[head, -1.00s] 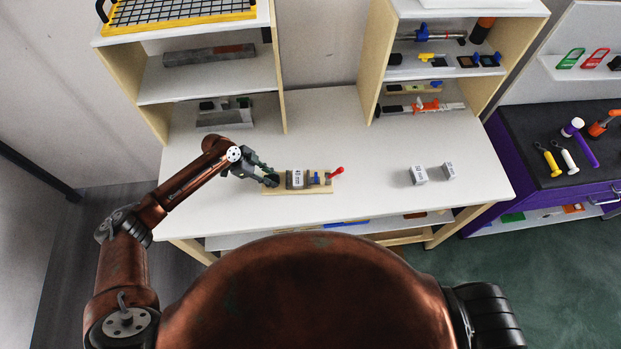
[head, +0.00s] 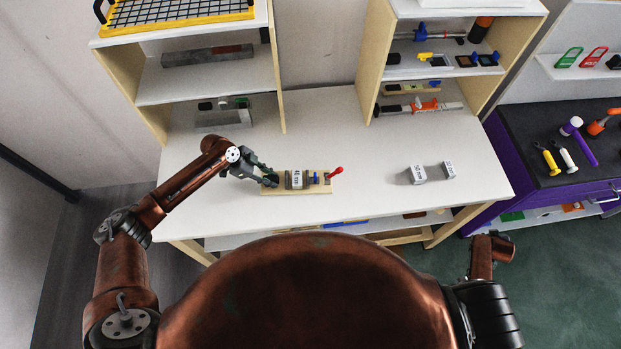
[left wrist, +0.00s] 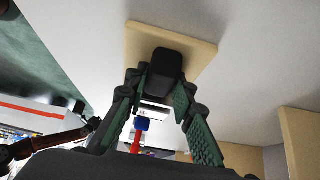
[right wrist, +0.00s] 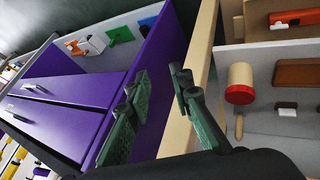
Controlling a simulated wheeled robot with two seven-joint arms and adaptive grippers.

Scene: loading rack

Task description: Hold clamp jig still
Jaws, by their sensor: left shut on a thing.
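The clamp jig (head: 325,190) lies on the white table, with a wooden base, a grey labelled block (head: 296,180), a small blue part and a red-tipped handle (head: 337,171) at its right end. My left gripper (head: 272,179) is at its left end. In the left wrist view my left gripper (left wrist: 162,88) is shut on the jig's black block (left wrist: 168,65), which stands on the wooden base (left wrist: 200,55). My right gripper (right wrist: 160,82) is open and empty beside the purple cabinet and a wooden table edge; it is hidden in the head view.
Two small labelled blocks (head: 418,174) (head: 449,170) stand on the table right of the jig. Shelf units stand at the back left and back right. A purple cabinet (head: 545,210) with tools on top is at the right. The table between jig and blocks is clear.

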